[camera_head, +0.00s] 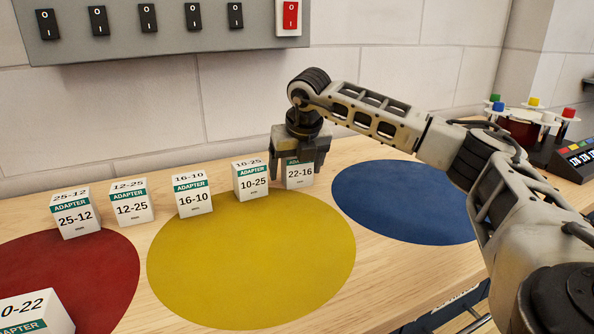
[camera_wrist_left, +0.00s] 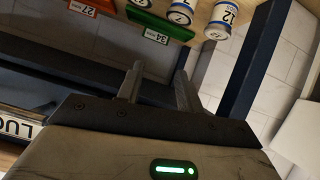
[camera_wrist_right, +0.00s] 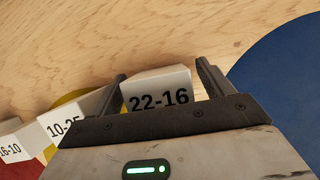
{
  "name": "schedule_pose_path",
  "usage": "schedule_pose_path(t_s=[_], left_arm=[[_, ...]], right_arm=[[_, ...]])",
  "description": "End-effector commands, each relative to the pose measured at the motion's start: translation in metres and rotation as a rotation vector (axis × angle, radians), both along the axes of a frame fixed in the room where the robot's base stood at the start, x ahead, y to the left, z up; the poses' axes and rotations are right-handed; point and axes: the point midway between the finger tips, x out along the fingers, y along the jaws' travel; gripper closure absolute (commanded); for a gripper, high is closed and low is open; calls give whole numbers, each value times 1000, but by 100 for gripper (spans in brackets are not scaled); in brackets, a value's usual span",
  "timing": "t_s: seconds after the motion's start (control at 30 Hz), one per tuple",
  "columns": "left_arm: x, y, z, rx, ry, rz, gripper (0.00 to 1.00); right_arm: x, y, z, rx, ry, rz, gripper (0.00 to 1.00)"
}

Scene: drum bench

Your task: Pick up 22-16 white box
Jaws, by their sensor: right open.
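The 22-16 white box (camera_head: 300,173) stands upright at the right end of a row of boxes on the wooden bench. My right gripper (camera_head: 298,158) is over it from above, with the fingers on either side of its upper part. In the right wrist view the box (camera_wrist_right: 158,92) sits between the two open fingers (camera_wrist_right: 163,85), its label facing the camera. A gap shows at the right finger; contact at the left finger is hard to tell. My left gripper (camera_wrist_left: 160,88) shows only in the left wrist view, fingers apart with nothing between them.
The 10-25 box (camera_head: 251,182) stands close on the left, then the 16-10 (camera_head: 193,198), 12-25 (camera_head: 131,205) and 25-12 (camera_head: 75,217) boxes. A 10-22 box (camera_head: 35,314) is at front left. Red (camera_head: 95,270), yellow (camera_head: 250,260) and blue (camera_head: 405,205) discs mark the bench.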

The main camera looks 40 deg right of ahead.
Motion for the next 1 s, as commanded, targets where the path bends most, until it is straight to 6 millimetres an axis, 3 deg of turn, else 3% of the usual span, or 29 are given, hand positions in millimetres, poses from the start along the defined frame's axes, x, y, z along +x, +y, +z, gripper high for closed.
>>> schedule_pose_path(t_s=[0.17, 0.37, 0.77, 1.0], left_arm=[[0, 0, 0, -1, 1, -1, 64], [0, 0, 0, -1, 1, -1, 64], [0, 0, 1, -1, 1, 3, 64], [2, 2, 10, 1, -12, 11, 64]], right_arm=[[0, 0, 0, 0, 0, 1, 20], [0, 0, 0, 0, 0, 1, 70], [1, 0, 6, 0, -3, 1, 71], [1, 1, 37, 1, -6, 2, 71]])
